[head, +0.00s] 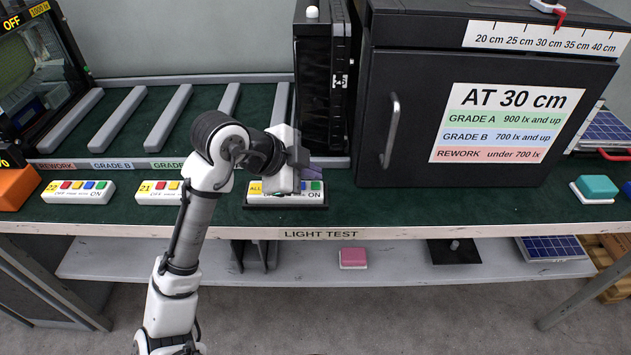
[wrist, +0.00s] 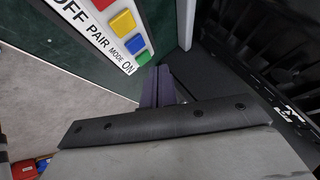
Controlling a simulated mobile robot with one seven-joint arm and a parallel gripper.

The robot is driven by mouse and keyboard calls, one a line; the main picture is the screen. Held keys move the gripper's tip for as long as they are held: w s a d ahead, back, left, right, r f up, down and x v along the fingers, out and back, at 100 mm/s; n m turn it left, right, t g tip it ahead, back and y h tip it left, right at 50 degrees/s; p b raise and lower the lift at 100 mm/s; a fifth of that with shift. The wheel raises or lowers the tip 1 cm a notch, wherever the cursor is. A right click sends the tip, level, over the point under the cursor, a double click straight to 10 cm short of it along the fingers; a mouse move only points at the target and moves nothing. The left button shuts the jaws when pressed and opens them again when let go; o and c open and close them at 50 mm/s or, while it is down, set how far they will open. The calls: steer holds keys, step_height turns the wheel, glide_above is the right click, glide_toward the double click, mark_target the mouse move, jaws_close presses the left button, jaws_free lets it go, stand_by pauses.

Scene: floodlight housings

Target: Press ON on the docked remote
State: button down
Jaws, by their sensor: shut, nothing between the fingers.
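The docked remote (head: 286,198) is a white bar with a yellow ALL label. It lies in a dark dock (head: 262,207) at the bench's front edge, below the black housing. My gripper (head: 322,163) is just above and behind its right end and hides part of its top. In the wrist view the remote (wrist: 98,28) shows yellow, blue and green buttons, with OFF, PAIR, MODE and ON printed beside them. The green button (wrist: 143,58) is by ON. My gripper's purple fingers (wrist: 157,78) are shut and empty, close to that button; I cannot tell whether they touch it.
Remotes 21 (head: 158,192) and 22 (head: 78,192) lie to the left. A black housing (head: 322,80) stands close behind the dock, and a black cabinet (head: 400,185) stands to the right. Slotted racks (head: 165,118) are at the back left. Bare bench lies right of the dock.

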mark_target(310, 189)
step_height(310, 189, up, 5)
steer(key=p, duration=0.4)
stand_by(0.9)
